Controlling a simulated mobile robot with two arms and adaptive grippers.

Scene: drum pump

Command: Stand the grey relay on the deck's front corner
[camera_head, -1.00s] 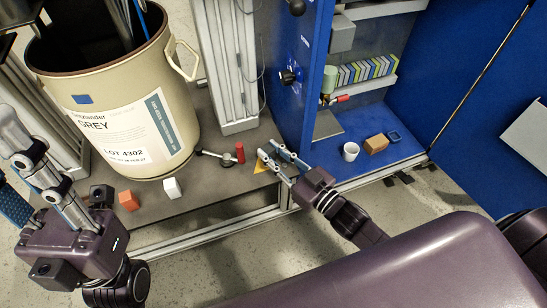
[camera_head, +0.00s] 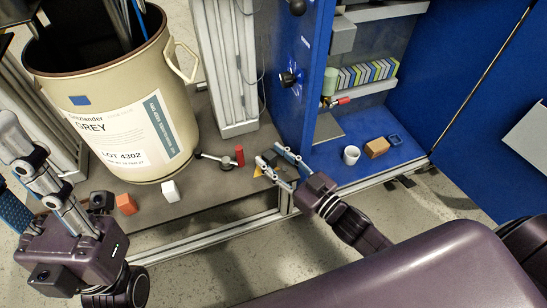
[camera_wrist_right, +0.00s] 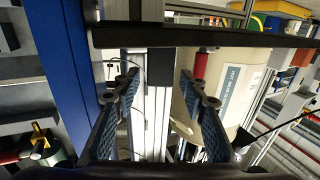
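My right gripper (camera_head: 268,154) is over the front right corner of the grey deck (camera_head: 215,197), with its fingers apart. In the right wrist view the right gripper (camera_wrist_right: 159,78) is also open, with nothing visible between its pads. A yellow mark (camera_head: 258,171) lies on the deck corner beside the fingers, partly hidden. I cannot make out the grey relay for sure; the fingers cover part of the corner. A dark block (camera_head: 101,199) stands at the deck's left, near my left arm. My left gripper (camera_head: 10,158) is at the left edge, fingers apart and apparently empty.
A large beige drum (camera_head: 120,110) stands on the deck. A blue cabinet (camera_head: 303,80) rises to the right, with a white cup (camera_head: 351,155) and a tan block (camera_head: 376,147).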

